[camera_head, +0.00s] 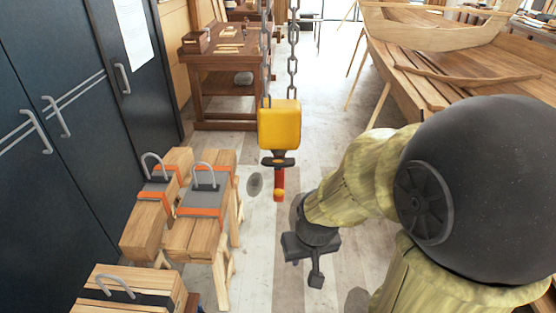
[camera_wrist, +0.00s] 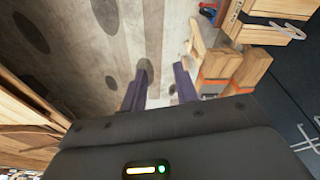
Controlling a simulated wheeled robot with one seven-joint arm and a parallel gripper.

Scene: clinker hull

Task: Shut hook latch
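A yellow hoist block (camera_head: 279,125) hangs on chains in the middle of the head view. Below it is a dark crosspiece (camera_head: 278,161) with a short red and orange piece (camera_head: 279,184) pointing down. The hook and its latch are too small to tell apart, and I cannot see whether the latch is open. My gripper (camera_head: 316,272) is lower and to the right of the hanging block, apart from it. In the wrist view its two dark purple fingers (camera_wrist: 160,92) stand apart with only floor showing between them. I cannot make out the hoist block in the wrist view.
Strapped timber stacks with metal loops (camera_head: 203,205) stand on trestles at left, and another timber stack (camera_head: 130,288) is nearer. Dark cabinets (camera_head: 50,140) line the left side. A workbench (camera_head: 228,75) is behind, a wooden hull (camera_head: 430,75) at right. Floor between is clear.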

